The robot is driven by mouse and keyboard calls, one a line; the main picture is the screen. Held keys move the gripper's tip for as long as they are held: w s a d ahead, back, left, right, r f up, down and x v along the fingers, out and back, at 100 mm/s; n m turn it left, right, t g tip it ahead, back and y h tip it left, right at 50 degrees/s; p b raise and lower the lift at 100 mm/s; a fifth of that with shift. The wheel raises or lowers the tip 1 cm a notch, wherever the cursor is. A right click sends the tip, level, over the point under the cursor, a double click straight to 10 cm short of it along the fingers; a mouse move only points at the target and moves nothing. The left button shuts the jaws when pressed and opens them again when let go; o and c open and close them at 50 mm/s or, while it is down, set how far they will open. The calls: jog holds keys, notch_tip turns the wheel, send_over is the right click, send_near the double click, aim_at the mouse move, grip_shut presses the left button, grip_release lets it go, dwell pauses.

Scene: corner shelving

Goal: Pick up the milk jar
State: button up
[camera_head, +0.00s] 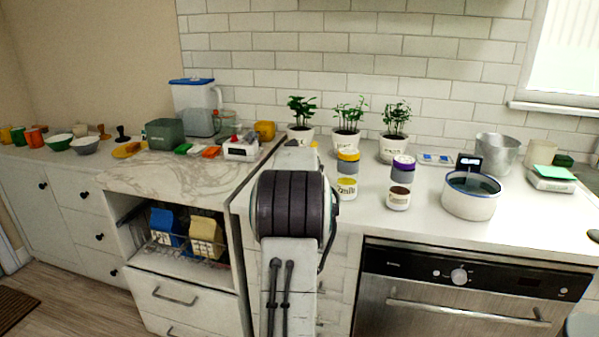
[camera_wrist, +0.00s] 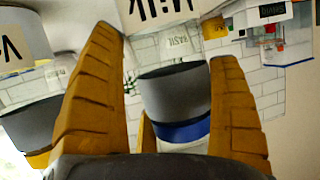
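The milk jar (camera_wrist: 176,92) shows upside down in the wrist view, with a grey upper part and a blue top. A "Milk" label (camera_wrist: 165,10) sits above it at the picture's top edge. My gripper (camera_wrist: 165,46) has its yellow-brown fingers spread, with the grey part seen between them. A gap shows on the left; the right finger lies close to the grey edge, and I cannot tell whether it touches. In the head view my arm hides the milk jar and most of the gripper.
Beside it stand a vanilla jar (camera_head: 347,188), also in the wrist view (camera_wrist: 25,125), and a purple-topped jar (camera_head: 398,199). Potted plants (camera_head: 347,140) line the wall. A pot (camera_head: 470,196) is on the right.

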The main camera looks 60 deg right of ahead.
jog(key=shift+f, duration=0.1)
jog(key=c, duration=0.7)
jog(key=shift+c, duration=0.3)
